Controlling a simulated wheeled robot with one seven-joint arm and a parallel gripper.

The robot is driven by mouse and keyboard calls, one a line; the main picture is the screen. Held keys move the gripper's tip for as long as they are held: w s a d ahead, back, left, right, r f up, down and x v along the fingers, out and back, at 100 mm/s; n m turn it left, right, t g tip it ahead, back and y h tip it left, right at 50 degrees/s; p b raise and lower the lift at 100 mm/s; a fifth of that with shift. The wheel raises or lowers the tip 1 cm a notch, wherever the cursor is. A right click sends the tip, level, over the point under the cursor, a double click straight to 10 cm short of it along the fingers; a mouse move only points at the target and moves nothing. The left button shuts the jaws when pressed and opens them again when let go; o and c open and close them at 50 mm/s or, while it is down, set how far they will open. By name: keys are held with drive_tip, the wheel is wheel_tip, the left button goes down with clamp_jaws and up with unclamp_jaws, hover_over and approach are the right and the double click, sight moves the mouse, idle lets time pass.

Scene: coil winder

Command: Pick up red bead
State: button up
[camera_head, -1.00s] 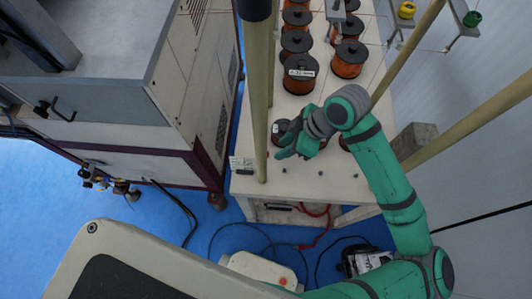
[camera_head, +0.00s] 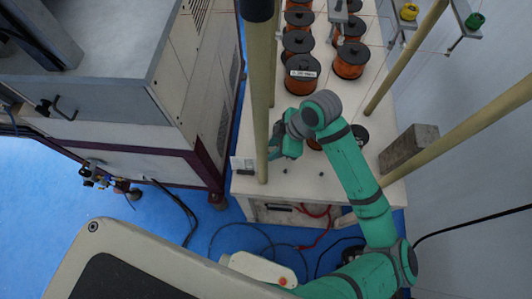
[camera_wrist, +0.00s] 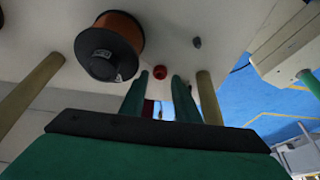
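The red bead (camera_wrist: 159,72) is a small round red piece on the pale tabletop, seen in the wrist view. It shows just beyond and between my gripper's fingertips (camera_wrist: 160,80). The two green fingers are apart with nothing between them, and I cannot tell how far the bead lies from them. In the head view my gripper (camera_head: 274,152) is over the near left part of the white table (camera_head: 300,186). The bead cannot be made out there.
An orange wire spool (camera_wrist: 126,31) stands close on the left in the wrist view. Several spools (camera_head: 302,74) stand in rows behind the arm. A cream pole (camera_head: 260,110) rises close left of my gripper. A grey block (camera_head: 408,148) is at the table's right.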

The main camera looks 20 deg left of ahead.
drive_tip(key=shift+x, duration=1.45)
drive_tip(key=shift+d, duration=0.1)
drive_tip(key=shift+c, duration=0.4)
clamp_jaws()
drive_tip(key=shift+r, duration=0.15)
